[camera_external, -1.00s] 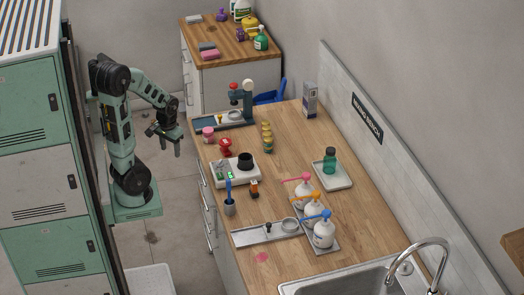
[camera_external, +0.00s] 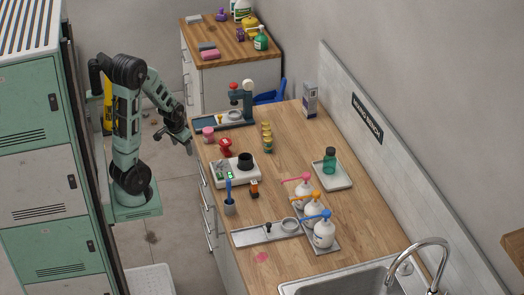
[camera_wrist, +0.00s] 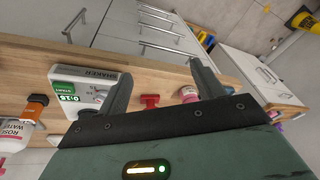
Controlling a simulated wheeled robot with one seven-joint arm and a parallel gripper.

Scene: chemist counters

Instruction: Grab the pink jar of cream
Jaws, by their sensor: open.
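The pink jar of cream (camera_external: 208,134) stands upright near the left edge of the wooden counter (camera_external: 285,160), at its far end. In the wrist view the pink jar (camera_wrist: 189,94) shows beside the right finger, which partly hides it. My gripper (camera_external: 189,146) is just left of the counter edge, close to the jar but apart from it. In the wrist view my gripper (camera_wrist: 160,68) has its fingers wide apart, with nothing held between them.
A red object (camera_external: 225,147) stands just nearer than the jar. A white shaker (camera_external: 236,176) is nearer still. A dark tray with a stand (camera_external: 236,119) lies beyond the jar. Gold-lidded jars (camera_external: 267,137) stand to the right. Drawer handles (camera_external: 206,220) stick out from the counter front.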

